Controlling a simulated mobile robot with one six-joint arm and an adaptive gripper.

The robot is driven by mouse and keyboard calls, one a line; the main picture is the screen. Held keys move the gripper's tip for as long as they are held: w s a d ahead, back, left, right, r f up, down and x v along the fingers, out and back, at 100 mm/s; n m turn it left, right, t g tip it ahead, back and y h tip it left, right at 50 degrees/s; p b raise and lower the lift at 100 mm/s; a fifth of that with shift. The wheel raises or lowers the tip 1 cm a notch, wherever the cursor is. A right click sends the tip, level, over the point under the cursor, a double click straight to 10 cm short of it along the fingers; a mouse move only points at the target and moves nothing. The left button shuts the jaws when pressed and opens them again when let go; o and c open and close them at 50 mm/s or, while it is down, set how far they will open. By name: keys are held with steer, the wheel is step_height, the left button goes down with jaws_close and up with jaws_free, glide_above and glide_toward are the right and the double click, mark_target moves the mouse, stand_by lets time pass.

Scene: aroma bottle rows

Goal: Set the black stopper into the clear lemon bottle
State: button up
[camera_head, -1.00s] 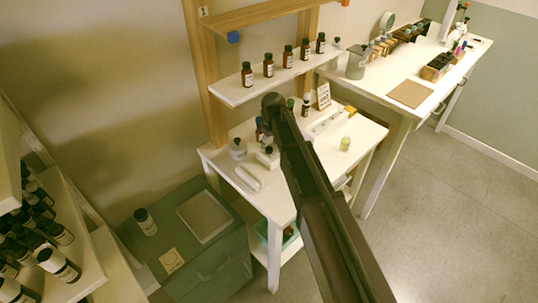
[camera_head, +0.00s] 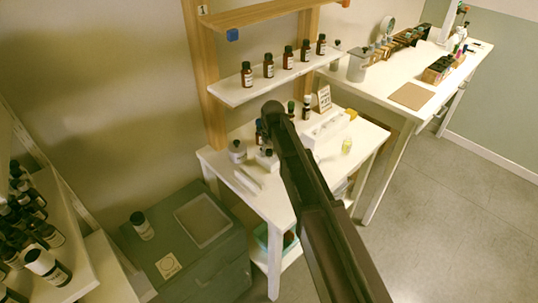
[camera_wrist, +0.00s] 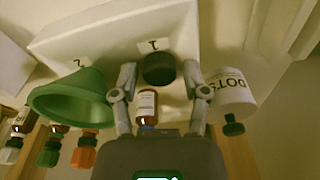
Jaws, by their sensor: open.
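In the wrist view a round black stopper (camera_wrist: 158,68) lies between the two fingertips of my gripper (camera_wrist: 158,74), beside the "1" mark on a white block (camera_wrist: 98,40). The fingers are apart, one on each side of it; I cannot tell whether they touch it. In the head view a small clear bottle with yellow contents (camera_head: 347,145), seemingly the lemon bottle, stands upright near the right front of the white table (camera_head: 315,172). Its mouth is too small to make out. My arm hides the gripper in the head view.
An amber bottle (camera_wrist: 147,104) shows between the fingers. A shelf (camera_head: 240,90) with amber bottles overhangs the table's back. The table's right front has free room.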

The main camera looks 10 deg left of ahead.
mark_target(269, 150)
steer(key=c, duration=0.8)
steer(key=shift+r, duration=0.15)
step_height(269, 150, up, 3)
steer(key=p, duration=0.3)
steer(key=shift+r, duration=0.1)
steer(key=shift+s+d+r+p, duration=0.1)
steer(key=shift+s+r+p, duration=0.15)
steer(key=shift+p, duration=0.3)
steer(key=s+d, duration=0.2)
steer(key=s, duration=0.2)
steer(key=s+d, duration=0.1)
steer(key=s, duration=0.4)
steer(key=s+d+r+p, duration=0.1)
steer(key=s+d, duration=0.1)
steer(key=s, duration=0.3)
steer(key=shift+s+d, duration=0.2)
steer(key=shift+d, duration=0.15)
steer(key=shift+d, duration=0.1)
